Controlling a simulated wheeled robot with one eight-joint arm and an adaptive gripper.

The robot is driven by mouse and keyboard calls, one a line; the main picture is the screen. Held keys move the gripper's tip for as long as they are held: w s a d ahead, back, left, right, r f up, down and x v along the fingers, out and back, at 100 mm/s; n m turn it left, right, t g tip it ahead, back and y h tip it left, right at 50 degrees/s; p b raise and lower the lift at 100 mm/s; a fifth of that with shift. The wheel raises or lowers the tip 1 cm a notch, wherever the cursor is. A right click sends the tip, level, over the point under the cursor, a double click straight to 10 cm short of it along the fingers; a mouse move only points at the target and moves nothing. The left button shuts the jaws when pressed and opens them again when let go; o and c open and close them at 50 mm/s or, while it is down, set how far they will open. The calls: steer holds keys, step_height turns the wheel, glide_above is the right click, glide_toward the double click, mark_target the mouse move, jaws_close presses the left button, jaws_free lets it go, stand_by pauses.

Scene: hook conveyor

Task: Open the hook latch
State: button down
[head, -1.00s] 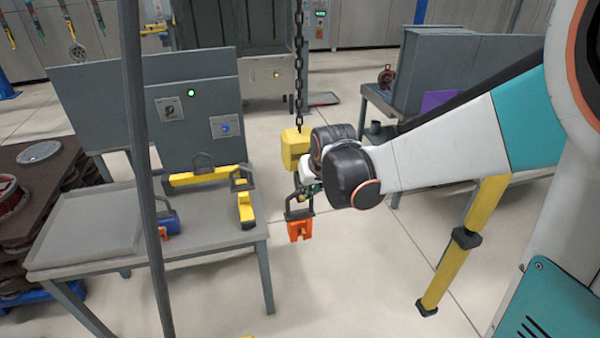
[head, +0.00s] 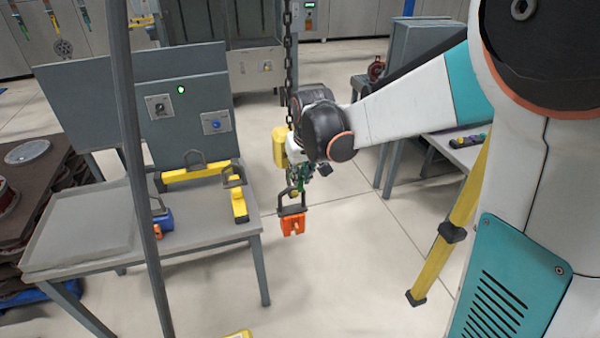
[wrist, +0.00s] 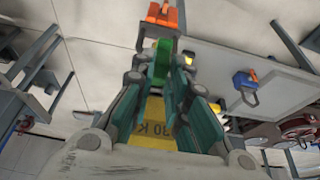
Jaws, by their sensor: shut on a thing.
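The yellow hook block (head: 280,148) hangs on a dark chain (head: 289,60); its face with printed marks shows between my fingers in the wrist view (wrist: 152,122). The green hook latch (wrist: 161,62) is between my fingertips in the wrist view; only a bit of it shows in the head view. My gripper (wrist: 160,75) is shut on this green piece. An orange load (head: 292,223) with a dark handle hangs below the hook, and also shows beyond the latch in the wrist view (wrist: 160,17). My wrist partly hides the hook, so whether the latch is open is unclear.
A grey table (head: 200,238) at left holds yellow pieces (head: 200,172) with dark handles and a blue handled piece (head: 163,221). A dark post (head: 130,130) stands in front of it. Another table (head: 455,150) is behind my arm. Floor under the load is clear.

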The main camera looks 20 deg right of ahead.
mark_target(302, 190)
steer(key=shift+r, duration=0.1)
steer(key=shift+w+r+g+p, duration=0.45)
steer(key=shift+r+g, duration=0.1)
steer(key=shift+g, duration=0.15)
steer(key=c, duration=1.5)
jaws_free()
steer(key=p+v, duration=0.5)
steer(key=v, duration=0.4)
steer(key=shift+s, duration=0.1)
